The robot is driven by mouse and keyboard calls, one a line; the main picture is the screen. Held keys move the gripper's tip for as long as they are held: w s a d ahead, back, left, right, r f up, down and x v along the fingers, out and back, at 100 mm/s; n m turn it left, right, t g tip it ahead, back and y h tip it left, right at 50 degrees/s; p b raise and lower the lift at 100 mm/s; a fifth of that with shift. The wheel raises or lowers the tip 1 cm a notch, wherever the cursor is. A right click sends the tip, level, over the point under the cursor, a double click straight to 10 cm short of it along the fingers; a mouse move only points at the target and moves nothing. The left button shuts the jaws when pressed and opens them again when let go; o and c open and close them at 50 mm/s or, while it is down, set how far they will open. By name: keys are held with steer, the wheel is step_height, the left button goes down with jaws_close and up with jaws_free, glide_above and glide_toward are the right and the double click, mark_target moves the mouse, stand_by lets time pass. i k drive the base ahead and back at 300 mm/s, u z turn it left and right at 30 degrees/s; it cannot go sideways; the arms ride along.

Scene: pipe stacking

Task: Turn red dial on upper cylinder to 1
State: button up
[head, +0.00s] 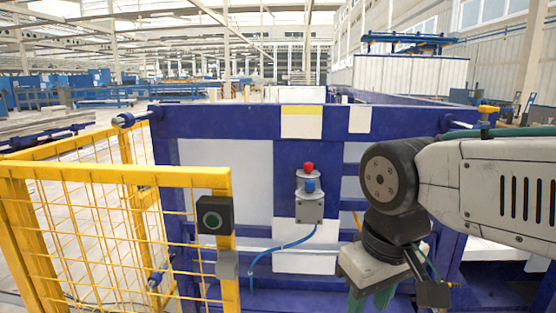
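The red dial (308,168) is a small knob on top of the upper grey cylinder (309,177), on the front of a dark blue machine frame. A blue dial (310,186) sits just below it, above a grey block (309,211). The dial's markings and setting are too small to read. My gripper (371,299) hangs at the bottom, right of and lower than the dials in the picture, apart from them. Its green fingers are partly cut off by the bottom edge, so its opening is unclear.
A blue hose (285,246) loops below the grey block. The blue machine frame (220,122) spans the middle.

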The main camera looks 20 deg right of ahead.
mark_target(308, 166)
steer(key=z, duration=0.1)
steer(key=i, duration=0.85)
steer(key=z, duration=0.45)
